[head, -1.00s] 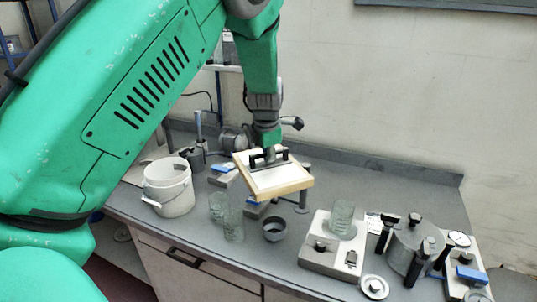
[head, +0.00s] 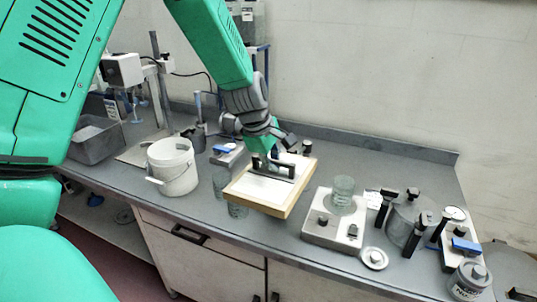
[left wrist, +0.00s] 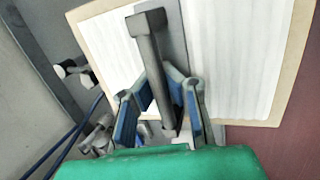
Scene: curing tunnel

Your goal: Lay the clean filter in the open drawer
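The filter is a square panel with a pale wooden frame (head: 258,207), a white face and a dark bar handle on top. It is held tilted above the front edge of the counter, and it fills much of the left wrist view (left wrist: 240,50). My left gripper (head: 272,168) is shut on the handle; in the left wrist view its blue-padded fingers (left wrist: 160,108) stand on both sides of the bar. A drawer front with a dark handle (head: 190,234) is below the counter edge; no open drawer interior shows. My right gripper is not in view.
A white bucket (head: 172,170) and glass jars stand left of the filter. A pale instrument with a glass jar (head: 331,220), a grey pot (head: 405,222) and a grey can (head: 468,281) are to the right. A grey bin (head: 95,140) sits at far left.

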